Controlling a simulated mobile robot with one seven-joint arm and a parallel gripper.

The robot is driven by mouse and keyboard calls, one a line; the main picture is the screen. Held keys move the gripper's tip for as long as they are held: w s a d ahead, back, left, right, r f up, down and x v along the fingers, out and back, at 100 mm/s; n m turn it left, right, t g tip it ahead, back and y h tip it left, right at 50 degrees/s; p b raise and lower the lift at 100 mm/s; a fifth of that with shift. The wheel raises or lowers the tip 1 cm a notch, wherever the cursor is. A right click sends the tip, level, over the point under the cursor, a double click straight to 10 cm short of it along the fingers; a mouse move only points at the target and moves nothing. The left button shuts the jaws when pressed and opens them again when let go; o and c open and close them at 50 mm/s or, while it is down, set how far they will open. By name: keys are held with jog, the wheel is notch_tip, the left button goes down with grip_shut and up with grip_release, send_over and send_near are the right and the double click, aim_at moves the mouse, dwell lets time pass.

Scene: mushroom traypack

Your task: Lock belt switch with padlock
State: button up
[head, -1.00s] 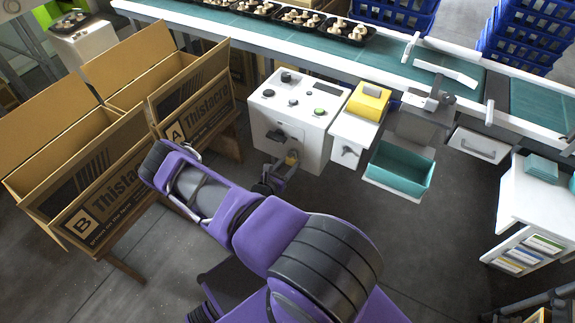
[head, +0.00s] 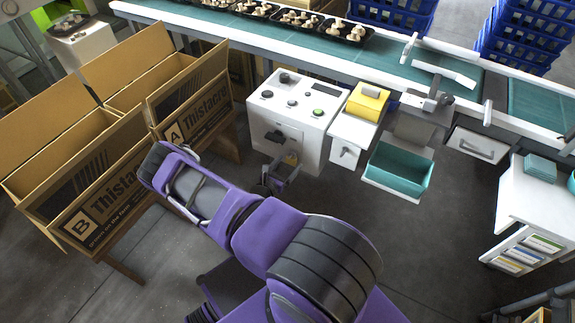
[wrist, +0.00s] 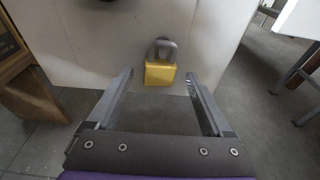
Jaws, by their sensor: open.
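A yellow padlock with a grey shackle (wrist: 160,72) shows against the front of the white control cabinet (wrist: 75,50), low on its face. It sits between and just beyond my fingertips; I cannot tell whether its shackle is closed. My gripper (wrist: 160,78) is open and empty around this line of sight. In the head view my gripper (head: 281,172) is low in front of the cabinet (head: 313,130), and the padlock (head: 291,159) is partly hidden by it. A dark switch (head: 276,136) is on the cabinet front above the gripper; its exact position is unclear.
The conveyor (head: 390,58) with mushroom trays runs behind the cabinet. Right of the cabinet are a yellow-topped box (head: 367,102) and a teal bin (head: 398,172). Cardboard boxes (head: 95,190) stand on the left. The floor in front right is clear.

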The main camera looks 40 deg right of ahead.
jog(key=shift+a, duration=0.1)
jog(key=p+v, duration=0.2)
jog(key=v, duration=1.5)
jog(key=shift+s, duration=0.2)
jog(key=shift+a+r, duration=0.1)
